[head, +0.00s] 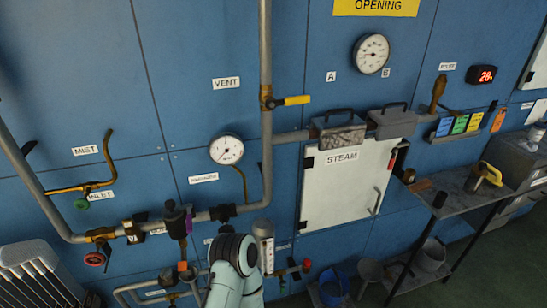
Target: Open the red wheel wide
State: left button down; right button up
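A small red wheel (95,259) sits on a brass valve fitting (100,235) at the lower left, under the bend of the grey pipe. Another small red handle (307,264) shows on the low pipework right of centre; its shape is too small to tell. A pale grey-green arm link of mine with a black joint rises from the bottom edge near the middle, right of the red wheel and apart from it. I cannot tell which arm it is. No gripper fingertips can be made out, and the arm hides part of the low pipework.
A green wheel (81,204) sits near the INLET label. A dark upright fitting (176,220) stands on the pipe between the red wheel and my arm. A finned grey radiator (40,270) fills the lower left corner. A bench (470,197) stands at right.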

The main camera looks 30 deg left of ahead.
aim_at(96, 255)
jog(key=u, duration=2.6)
